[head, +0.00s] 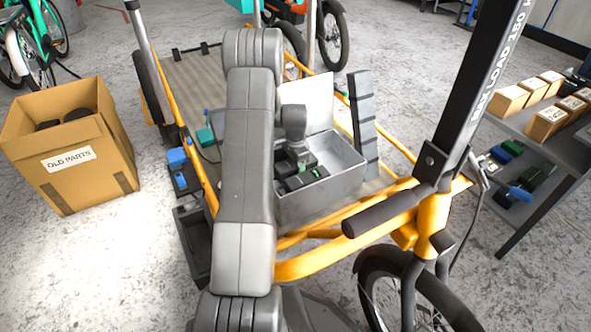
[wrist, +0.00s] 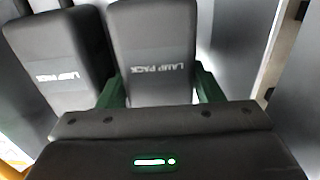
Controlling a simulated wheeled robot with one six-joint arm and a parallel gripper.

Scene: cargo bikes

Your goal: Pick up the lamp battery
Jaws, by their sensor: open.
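Two dark grey blocks marked "LAMP PACK" show in the wrist view: one in the middle (wrist: 150,50) and one at the left (wrist: 58,65), tilted in the picture. My gripper (wrist: 158,88) is open, its green fingers on either side of the middle pack's near end. I cannot tell whether they touch it. In the head view my gripper (head: 300,156) reaches down into a grey metal box (head: 322,194) on the cargo bike. Dark blocks (head: 293,183) lie in that box, partly hidden by my arm.
The box's upright lid (head: 308,100) stands behind it, and a dark slotted rail (head: 363,122) stands to its right. The bike's yellow frame (head: 315,262) and black handle (head: 383,214) are close by. A cardboard "OLD PARTS" box (head: 112,150) is left; a shelf (head: 560,150) is right.

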